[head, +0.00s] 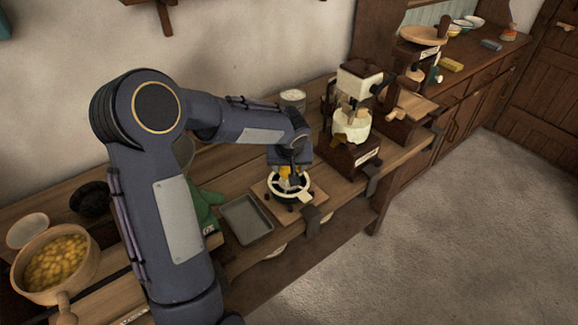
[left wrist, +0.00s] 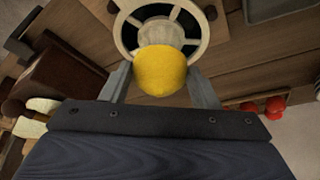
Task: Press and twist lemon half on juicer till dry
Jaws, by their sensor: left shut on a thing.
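My left gripper (left wrist: 160,90) is shut on the yellow lemon half (left wrist: 161,71), with a finger on each side of it. In the left wrist view the lemon half overlaps the near part of the round cream juicer (left wrist: 128,37), which has dark gaps between its spokes. In the head view the juicer (head: 276,192) stands on a wooden board, and my left gripper (head: 289,171) is right above it. A little yellow of the lemon shows between the fingers. I cannot tell whether the lemon touches the juicer's cone. My right gripper is not in view.
A grey metal tray (head: 246,220) lies left of the juicer. A cream and brown machine (head: 351,124) stands to the right. A pot of yellow pieces (head: 56,262) is at the far left. A metal can (head: 293,97) stands behind. Dark clamps sit on the counter's front edge.

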